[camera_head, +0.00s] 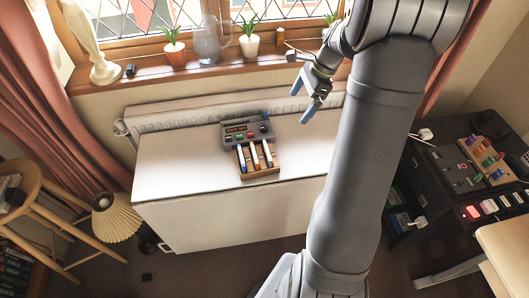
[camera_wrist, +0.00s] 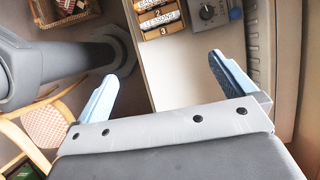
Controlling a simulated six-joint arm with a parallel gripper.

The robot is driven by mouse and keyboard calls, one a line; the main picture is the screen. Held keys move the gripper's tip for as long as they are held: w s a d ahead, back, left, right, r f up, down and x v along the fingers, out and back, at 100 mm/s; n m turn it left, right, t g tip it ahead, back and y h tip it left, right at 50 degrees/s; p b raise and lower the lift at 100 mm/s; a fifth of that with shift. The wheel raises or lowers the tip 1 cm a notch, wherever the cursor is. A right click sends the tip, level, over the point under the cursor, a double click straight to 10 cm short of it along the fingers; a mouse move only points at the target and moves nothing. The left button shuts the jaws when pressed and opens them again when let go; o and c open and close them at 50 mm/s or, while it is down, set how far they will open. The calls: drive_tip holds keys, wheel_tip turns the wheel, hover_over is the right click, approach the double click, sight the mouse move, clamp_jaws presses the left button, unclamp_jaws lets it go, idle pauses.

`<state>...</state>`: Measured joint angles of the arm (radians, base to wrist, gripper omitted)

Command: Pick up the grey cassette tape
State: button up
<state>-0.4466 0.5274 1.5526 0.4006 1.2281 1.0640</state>
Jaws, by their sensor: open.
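My gripper (camera_head: 304,99) is open and empty, raised above the right part of the white cabinet top. Its two blue fingers also show spread apart in the wrist view (camera_wrist: 162,68). A wooden rack (camera_head: 261,172) with a few upright cassette-like pieces stands near the middle of the cabinet, to the left of and below my gripper in the head view. In the wrist view the rack's labelled pieces (camera_wrist: 160,17) show at the top, numbered 2 and 3. I cannot tell any piece apart as the grey cassette tape.
A grey device (camera_head: 247,132) with a knob stands against the rack's back. The white cabinet top (camera_head: 180,165) is otherwise bare. Potted plants (camera_head: 174,52), a glass jug (camera_head: 208,45) and a statue (camera_head: 100,45) stand on the windowsill. A dark console (camera_head: 455,180) is at right.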

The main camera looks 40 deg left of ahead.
idle(0.4)
drive_tip(key=c, duration=1.4)
drive_tip(key=n+t+h, duration=0.2)
drive_tip(key=n+h, duration=0.3)
drive_tip(key=n, duration=1.4)
hover_over(267, 149)
wheel_tip(267, 149, down, 15)
drive_tip(key=shift+w+f, duration=0.1)
drive_tip(key=shift+w, duration=0.05)
drive_tip(key=shift+s+f, duration=0.2)
drive_tip(key=shift+f, duration=2.75)
drive_tip(key=shift+f, duration=0.1)
